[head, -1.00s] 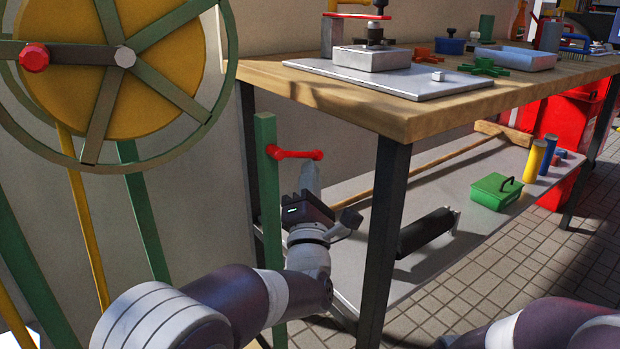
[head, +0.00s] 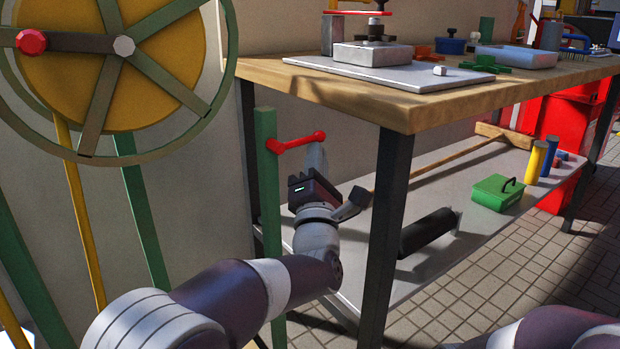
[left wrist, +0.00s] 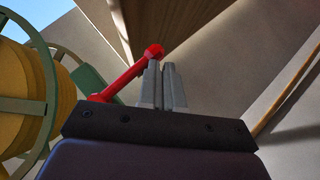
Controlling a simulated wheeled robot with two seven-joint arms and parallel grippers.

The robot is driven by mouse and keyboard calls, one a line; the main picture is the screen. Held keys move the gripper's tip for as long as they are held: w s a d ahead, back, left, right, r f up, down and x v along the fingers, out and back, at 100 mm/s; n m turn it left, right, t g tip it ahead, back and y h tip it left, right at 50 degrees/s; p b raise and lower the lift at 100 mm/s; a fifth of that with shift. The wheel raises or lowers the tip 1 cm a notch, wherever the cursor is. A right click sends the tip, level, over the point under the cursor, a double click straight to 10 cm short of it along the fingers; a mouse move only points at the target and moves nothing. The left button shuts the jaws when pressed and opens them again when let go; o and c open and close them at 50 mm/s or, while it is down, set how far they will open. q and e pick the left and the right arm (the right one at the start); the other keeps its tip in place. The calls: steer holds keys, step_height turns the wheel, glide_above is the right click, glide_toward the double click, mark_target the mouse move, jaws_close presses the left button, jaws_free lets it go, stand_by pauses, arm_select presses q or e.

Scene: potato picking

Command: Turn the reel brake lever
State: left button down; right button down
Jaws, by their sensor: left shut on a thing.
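In the left wrist view, the two grey fingers (left wrist: 162,75) stand close together beside the knob of the lever (left wrist: 122,82). The finger contact is partly hidden. The reel (head: 150,60), a yellow drum with green spokes, stands at the left. My right gripper is out of view.
A wooden workbench (head: 440,105) stands right of the post, its dark leg (head: 389,230) close to my left arm. Its lower shelf (head: 450,185) holds a black cylinder (head: 428,233), a green box (head: 496,192) and a broom. A plain wall is behind.

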arm_select(q)
steer(key=shift+w+d+r+b, duration=0.1)
steer(key=shift+d+r+b, duration=0.1)
steer(key=shift+r+b, duration=0.35)
steer(key=shift+r, duration=0.15)
steer(key=shift+d, duration=0.1)
